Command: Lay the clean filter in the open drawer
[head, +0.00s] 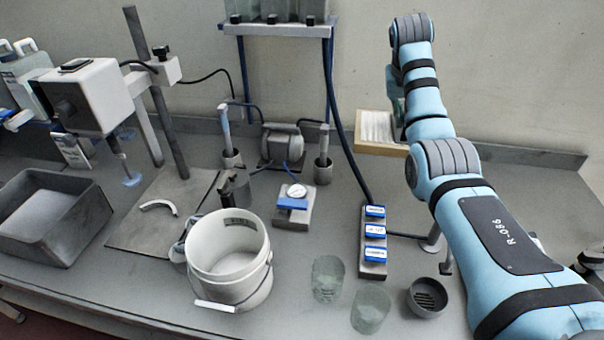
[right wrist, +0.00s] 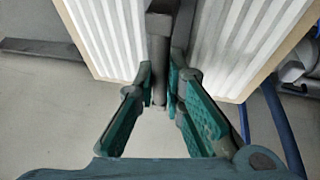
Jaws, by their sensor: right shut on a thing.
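The clean filter (head: 376,127), white and pleated in a pale wooden frame, is at the back of the bench near the wall, partly hidden by my right arm. I cannot tell whether it rests or is lifted. In the right wrist view, its white pleats (right wrist: 108,35) show on both sides of a dark bar (right wrist: 160,40). My right gripper (right wrist: 163,82) is shut on that bar of the filter. In the head view the gripper is mostly hidden behind my arm. No open drawer is in view. My left gripper is not in view.
A white bucket (head: 229,262), two clear beakers (head: 328,278), a dark round dish (head: 427,298) and a blue-labelled switch block (head: 374,242) stand on the front of the bench. A grey tray (head: 90,222) is at left. A blue-legged stand (head: 329,75) rises behind.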

